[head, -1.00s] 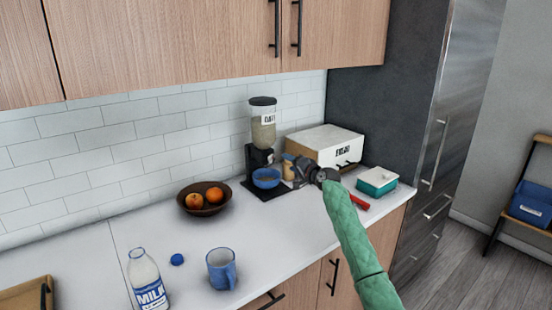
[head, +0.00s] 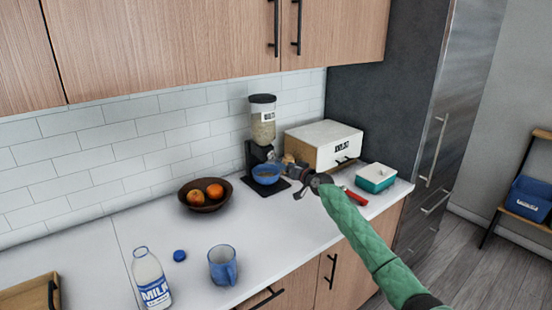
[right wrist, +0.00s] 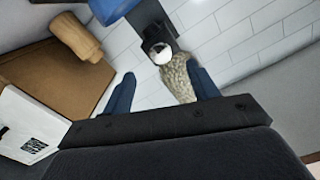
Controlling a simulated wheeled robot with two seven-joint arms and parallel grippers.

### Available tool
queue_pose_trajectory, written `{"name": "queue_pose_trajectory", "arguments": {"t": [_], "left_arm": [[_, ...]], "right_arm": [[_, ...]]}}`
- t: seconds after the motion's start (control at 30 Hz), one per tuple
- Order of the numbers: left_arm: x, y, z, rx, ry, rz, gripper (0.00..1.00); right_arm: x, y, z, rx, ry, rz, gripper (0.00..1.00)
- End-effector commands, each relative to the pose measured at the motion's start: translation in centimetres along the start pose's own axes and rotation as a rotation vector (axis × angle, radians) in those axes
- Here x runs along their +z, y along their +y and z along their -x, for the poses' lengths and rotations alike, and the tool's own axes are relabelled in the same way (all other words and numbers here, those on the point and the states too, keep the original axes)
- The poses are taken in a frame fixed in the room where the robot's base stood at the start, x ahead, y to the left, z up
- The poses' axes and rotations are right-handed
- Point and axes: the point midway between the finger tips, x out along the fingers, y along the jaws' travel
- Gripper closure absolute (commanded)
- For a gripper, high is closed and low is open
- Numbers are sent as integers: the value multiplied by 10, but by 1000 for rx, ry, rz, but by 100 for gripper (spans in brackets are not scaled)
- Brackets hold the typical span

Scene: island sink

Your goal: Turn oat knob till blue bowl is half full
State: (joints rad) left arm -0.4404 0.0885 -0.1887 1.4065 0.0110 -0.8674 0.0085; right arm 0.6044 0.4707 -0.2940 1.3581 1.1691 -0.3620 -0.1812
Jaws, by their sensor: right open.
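The oat dispenser (head: 262,125) stands against the tiled wall, with a clear, labelled hopper above a black stand. The blue bowl (head: 266,173) sits on its black base under the spout; how full it is I cannot make out. My right gripper (head: 300,179) is open and empty, just right of the bowl and in front of the stand. In the right wrist view the oats (right wrist: 180,80) show between the fingers (right wrist: 163,90), and a white round part (right wrist: 163,55), apparently the knob, lies beyond the fingertips. The bowl's blue edge (right wrist: 112,8) shows at the top. My left gripper is not in view.
A labelled wooden box (head: 322,146), a teal-and-white container (head: 375,177) and a red object (head: 355,197) stand to the right. A fruit bowl (head: 205,203), blue mug (head: 222,266) and milk bottle (head: 151,279) stand to the left. A wooden shaker (right wrist: 76,35) is close to my gripper.

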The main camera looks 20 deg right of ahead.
Motion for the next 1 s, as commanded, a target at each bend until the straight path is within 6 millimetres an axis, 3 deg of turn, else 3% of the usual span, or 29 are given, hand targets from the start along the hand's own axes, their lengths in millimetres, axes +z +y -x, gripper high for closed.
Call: {"name": "queue_pose_trajectory", "arguments": {"t": [0.17,0.37,0.8,1.0], "left_arm": [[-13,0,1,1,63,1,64],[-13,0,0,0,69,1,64],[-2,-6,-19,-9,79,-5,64],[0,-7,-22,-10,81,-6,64]], "right_arm": [[-6,0,0,5,31,114,41],[-7,0,-5,6,33,167,41],[-9,0,-60,6,33,163,41],[-9,0,-74,6,32,164,41]]}}
